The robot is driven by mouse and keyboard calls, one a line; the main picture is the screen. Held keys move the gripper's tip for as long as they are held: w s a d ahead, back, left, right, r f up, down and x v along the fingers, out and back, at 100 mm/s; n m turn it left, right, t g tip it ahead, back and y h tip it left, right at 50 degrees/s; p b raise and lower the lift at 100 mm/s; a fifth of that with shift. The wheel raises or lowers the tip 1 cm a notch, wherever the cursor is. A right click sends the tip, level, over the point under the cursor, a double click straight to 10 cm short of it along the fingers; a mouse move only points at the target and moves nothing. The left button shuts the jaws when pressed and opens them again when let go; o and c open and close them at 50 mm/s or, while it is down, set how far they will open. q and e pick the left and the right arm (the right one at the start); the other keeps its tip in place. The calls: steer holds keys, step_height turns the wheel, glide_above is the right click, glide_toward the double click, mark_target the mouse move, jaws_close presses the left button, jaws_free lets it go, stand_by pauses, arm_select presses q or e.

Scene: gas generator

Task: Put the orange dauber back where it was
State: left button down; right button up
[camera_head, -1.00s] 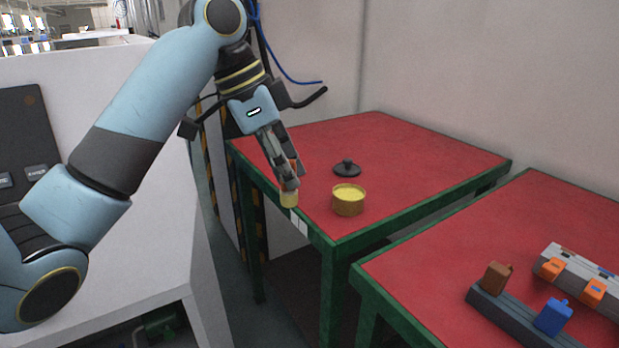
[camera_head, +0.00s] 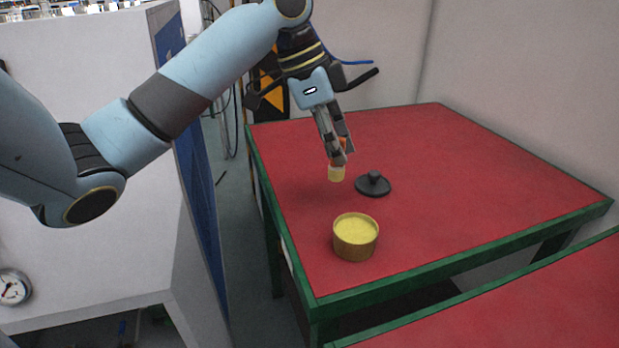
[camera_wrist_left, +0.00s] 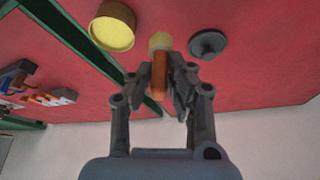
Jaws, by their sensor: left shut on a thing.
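The orange dauber has an orange handle (camera_wrist_left: 159,75) and a pale yellow tip (camera_head: 336,173). My left gripper (camera_head: 339,158) is shut on the handle, with the yellow tip pointing down above the red table. The round yellow tin (camera_head: 356,240), open and filled with yellow, stands on the table nearer the front edge; it also shows in the left wrist view (camera_wrist_left: 112,28). A black knobbed lid (camera_head: 373,184) lies just right of the dauber and behind the tin; it also shows in the left wrist view (camera_wrist_left: 208,44). My right gripper is not in view.
The red table (camera_head: 480,190) has a green frame and wide clear room to the right. A second red table (camera_head: 540,300) stands at the front right. The left wrist view shows a grey rack with orange pieces (camera_wrist_left: 48,97). A wall rises behind.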

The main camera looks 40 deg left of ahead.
arm_select(q)
steer(key=a+f, duration=0.1)
steer(key=a, duration=0.1)
steer(key=a+f, duration=0.1)
steer(key=a, duration=0.1)
steer(key=a+f, duration=0.2)
steer(key=shift+s+a, duration=0.35)
steer(key=shift+s, duration=0.05)
step_height(320, 180, down, 4)
steer(key=shift+f+b, duration=0.1)
steer(key=shift+b, duration=0.35)
steer(key=c, duration=1.3)
jaws_free()
steer(key=shift+o, duration=0.2)
steer(key=p+v, duration=0.2)
steer(key=v, duration=1)
steer(key=shift+p, duration=0.3)
steer(key=shift+d, duration=0.15)
